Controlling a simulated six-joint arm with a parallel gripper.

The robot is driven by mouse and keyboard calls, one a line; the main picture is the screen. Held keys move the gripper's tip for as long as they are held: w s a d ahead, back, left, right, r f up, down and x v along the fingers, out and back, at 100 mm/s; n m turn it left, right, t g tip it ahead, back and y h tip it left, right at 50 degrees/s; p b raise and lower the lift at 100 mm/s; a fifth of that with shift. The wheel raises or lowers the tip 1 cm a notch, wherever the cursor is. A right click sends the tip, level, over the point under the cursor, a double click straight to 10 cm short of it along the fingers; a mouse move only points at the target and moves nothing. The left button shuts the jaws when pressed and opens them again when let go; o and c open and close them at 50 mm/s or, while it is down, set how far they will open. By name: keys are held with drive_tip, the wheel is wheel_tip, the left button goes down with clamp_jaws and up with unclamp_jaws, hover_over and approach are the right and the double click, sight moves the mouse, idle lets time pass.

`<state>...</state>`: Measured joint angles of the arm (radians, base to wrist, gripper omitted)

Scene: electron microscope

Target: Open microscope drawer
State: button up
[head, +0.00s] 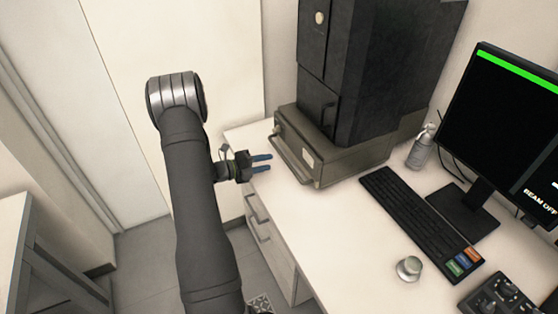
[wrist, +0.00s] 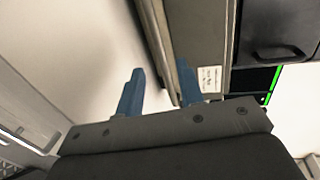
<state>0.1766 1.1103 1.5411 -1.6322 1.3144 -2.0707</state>
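The microscope drawer (head: 308,157) is the grey-brown front of the low base under the dark tower. It looks shut. Its bar handle (head: 292,162) runs along the front, and a white label is on the face. In the wrist view the handle (wrist: 158,40) runs down the top middle, beside the drawer face (wrist: 222,45). My gripper (head: 271,162) is open, with two blue fingers apart, just left of the handle in the head view. In the wrist view (wrist: 160,70), the handle's lower end lies between the fingers, nearer the right one. I cannot tell whether they touch.
The dark microscope tower (head: 355,75) stands on the base. A keyboard (head: 415,215), a monitor (head: 505,125), a bottle (head: 420,148), a knob (head: 409,268) and a control box (head: 500,297) are on the white desk (head: 345,225). Free room lies left of the desk edge.

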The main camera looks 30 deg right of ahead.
drive_tip(key=d, duration=0.3)
drive_tip(key=d+f, duration=0.1)
drive_tip(key=d, duration=0.2)
drive_tip(key=shift+f, duration=0.1)
drive_tip(key=shift+c, duration=0.4)
clamp_jaws()
